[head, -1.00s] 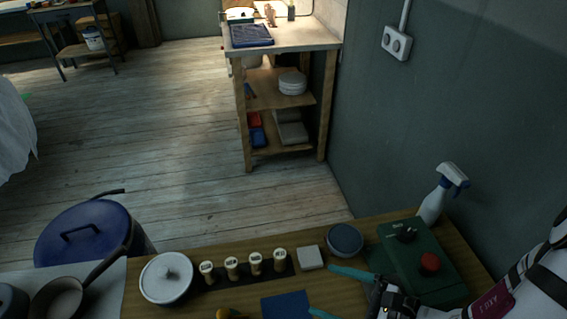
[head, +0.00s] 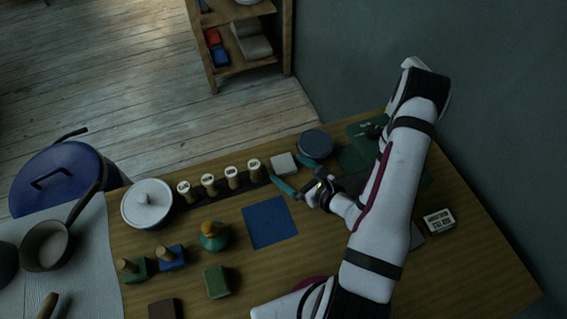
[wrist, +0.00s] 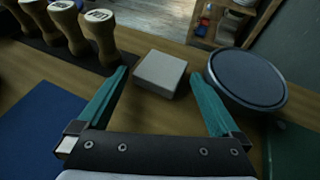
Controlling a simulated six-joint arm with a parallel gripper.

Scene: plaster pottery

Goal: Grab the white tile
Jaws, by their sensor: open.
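The white tile (head: 284,164) is a small pale square block lying on the wooden table, between the row of stamps and a round dark-lidded container. In the wrist view the white tile (wrist: 160,73) sits just beyond and between my fingertips. My gripper (head: 291,174) has two teal fingers spread apart, with nothing between them. The gripper (wrist: 158,85) points toward the tile in the wrist view, its left fingertip near the tile's left side and its right fingertip near the round container. I cannot tell whether either finger touches anything.
The round container (wrist: 246,78) stands close to the right of the tile. Several wooden stamps (head: 231,178) stand in a dark rack on its left. A blue square mat (head: 269,222) lies in front.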

